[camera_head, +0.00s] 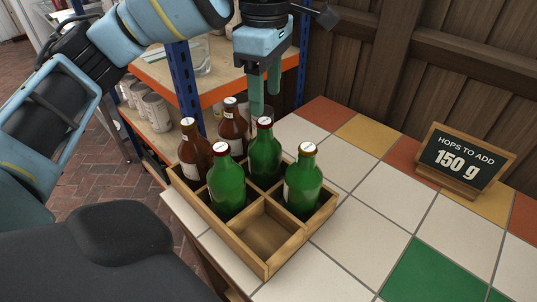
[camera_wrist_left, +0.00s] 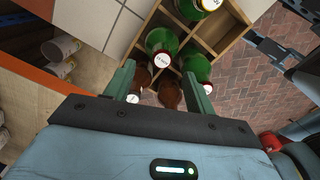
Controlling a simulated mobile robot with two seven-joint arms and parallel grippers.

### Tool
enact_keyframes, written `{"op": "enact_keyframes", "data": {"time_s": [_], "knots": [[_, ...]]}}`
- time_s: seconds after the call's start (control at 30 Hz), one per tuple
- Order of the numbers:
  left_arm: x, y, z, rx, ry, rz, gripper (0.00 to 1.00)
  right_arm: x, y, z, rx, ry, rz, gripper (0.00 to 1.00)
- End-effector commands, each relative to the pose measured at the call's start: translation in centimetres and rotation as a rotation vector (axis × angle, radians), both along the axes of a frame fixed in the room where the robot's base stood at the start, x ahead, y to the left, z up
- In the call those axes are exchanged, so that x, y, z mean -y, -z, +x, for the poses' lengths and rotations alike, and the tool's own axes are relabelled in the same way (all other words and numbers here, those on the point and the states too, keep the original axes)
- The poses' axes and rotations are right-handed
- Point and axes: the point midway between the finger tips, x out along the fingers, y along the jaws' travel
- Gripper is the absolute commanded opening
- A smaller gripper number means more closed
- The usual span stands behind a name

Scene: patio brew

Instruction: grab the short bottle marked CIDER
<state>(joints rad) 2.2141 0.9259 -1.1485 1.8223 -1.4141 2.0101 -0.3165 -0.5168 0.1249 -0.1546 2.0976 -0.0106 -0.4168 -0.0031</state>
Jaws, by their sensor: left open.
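A wooden crate with compartments (camera_head: 228,238) holds two brown bottles, at the left (camera_head: 196,155) and at the back (camera_head: 233,130), and three green bottles, at the front left (camera_head: 228,188), middle (camera_head: 265,155) and right (camera_head: 303,183). The front compartment is empty. Lettering on caps and labels is too small to read, so I cannot tell which is CIDER. My left gripper (camera_head: 265,98) is open and empty, pointing down above the crate's back side. In the wrist view its fingers (camera_wrist_left: 160,72) frame two brown bottles (camera_wrist_left: 142,80), (camera_wrist_left: 170,93). My right gripper is out of view.
A shelf with orange edges (camera_head: 218,85) and blue posts stands behind the crate, with several jars (camera_head: 156,110). A sign reading "HOPS TO ADD 150 g" (camera_head: 461,160) stands at the right. The tiled top between sign and crate is clear.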

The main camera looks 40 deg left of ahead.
Motion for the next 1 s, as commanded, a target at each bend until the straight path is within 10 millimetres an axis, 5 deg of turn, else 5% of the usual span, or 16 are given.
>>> {"op": "enact_keyframes", "data": {"time_s": [0.37, 0.7, 1.0], "knots": [[0.0, 2.1, -0.1, -0.001, 0.001, 0.001, 0.55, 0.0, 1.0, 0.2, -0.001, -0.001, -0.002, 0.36], [-0.1, 6.4, -0.4, -0.001, 0.000, 0.001, 0.55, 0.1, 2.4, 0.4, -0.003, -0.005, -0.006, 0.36], [0.0, 6.7, -0.4, 0.000, 0.001, 0.000, 0.51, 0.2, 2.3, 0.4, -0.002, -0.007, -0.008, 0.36]]}}
